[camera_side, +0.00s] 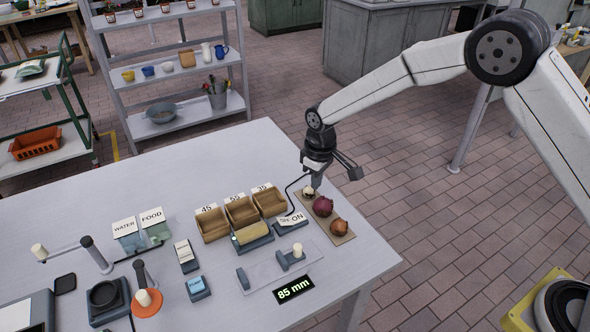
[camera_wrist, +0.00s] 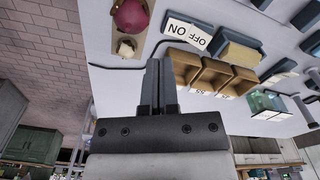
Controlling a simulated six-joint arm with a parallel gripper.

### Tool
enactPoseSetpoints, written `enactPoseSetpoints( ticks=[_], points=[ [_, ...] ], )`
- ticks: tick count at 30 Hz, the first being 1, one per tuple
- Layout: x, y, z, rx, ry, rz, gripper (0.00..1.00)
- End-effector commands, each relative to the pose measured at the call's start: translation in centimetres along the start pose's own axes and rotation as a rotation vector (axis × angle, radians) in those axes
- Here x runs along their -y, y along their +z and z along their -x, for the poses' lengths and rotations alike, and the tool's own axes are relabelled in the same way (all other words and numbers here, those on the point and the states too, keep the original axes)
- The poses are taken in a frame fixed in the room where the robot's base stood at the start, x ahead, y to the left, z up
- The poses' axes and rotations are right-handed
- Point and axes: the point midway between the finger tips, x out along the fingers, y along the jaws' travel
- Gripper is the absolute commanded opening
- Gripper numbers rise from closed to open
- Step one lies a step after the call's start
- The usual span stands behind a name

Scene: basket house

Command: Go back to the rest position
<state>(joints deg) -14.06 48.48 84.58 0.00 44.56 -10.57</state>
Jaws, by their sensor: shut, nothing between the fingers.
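My gripper (camera_side: 315,184) is over the back right part of the table, close to a board (camera_side: 340,238) that carries a red onion (camera_side: 322,206), a brown onion (camera_side: 338,227) and a small pale bulb (camera_side: 308,191). In the wrist view my gripper (camera_wrist: 158,62) points ahead with its two fingers together and nothing between them. The red onion (camera_wrist: 131,16) and the pale bulb (camera_wrist: 126,48) lie to the left of the fingertips there. Whether the fingers touch anything in the side view is hard to tell.
Wooden bins (camera_side: 241,211) marked 45, 55 and 35 stand left of my gripper. An ON/OFF switch (camera_side: 291,220) is in front, with a cable running by. A display (camera_side: 293,290) reads 85 mm. The table (camera_side: 190,180) is clear behind the bins.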

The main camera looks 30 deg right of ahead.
Motion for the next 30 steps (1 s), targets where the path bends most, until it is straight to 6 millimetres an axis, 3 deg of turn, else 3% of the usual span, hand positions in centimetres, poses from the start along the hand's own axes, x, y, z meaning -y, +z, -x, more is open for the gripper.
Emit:
enactPoseSetpoints(
  ticks=[6,15,30],
  points=[
    [-1.7,4.2,3.1,-0.037,0.009,-0.085,0.0],
    [-3.0,10.9,6.2,-0.087,0.023,-0.199,0.0],
    [-2.6,23.2,8.6,-0.168,0.045,-0.382,0.0]
  ],
)
